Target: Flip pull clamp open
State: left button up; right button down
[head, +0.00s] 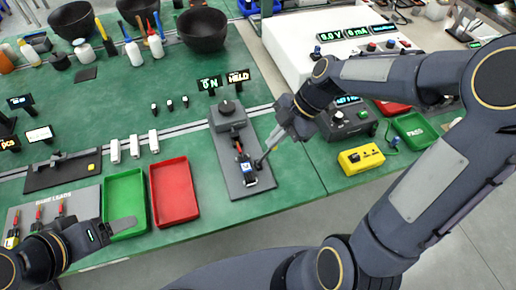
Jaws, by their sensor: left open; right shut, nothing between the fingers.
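The pull clamp (244,165) appears to be the small dark mechanism with a red part, on a grey fixture plate (240,188) at the table's front middle. A small dark block with a white and blue face sits at its near end. My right gripper (262,160) is shut and empty, with its tips close beside the clamp's right side. I cannot tell whether they touch it. The lever's position is too small to make out. My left gripper (122,226) is open, low at the left over the green tray's near edge.
A grey box with a dial (231,116) stands behind the clamp, near displays reading ON and HELD (238,76). A green tray (125,190) and red tray (174,192) lie to the left. A yellow box (361,158) and green PASS tray (415,131) are at right.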

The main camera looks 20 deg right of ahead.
pick_arm(q)
jog(key=shift+f+b, duration=1.25)
jog(key=shift+f, duration=0.55)
pick_arm(e)
jog(key=shift+d+f+y, duration=0.4)
jog(key=shift+d+f, duration=0.1)
jog(key=shift+d, duration=0.3)
pick_arm(q)
jog(key=shift+f, duration=0.1)
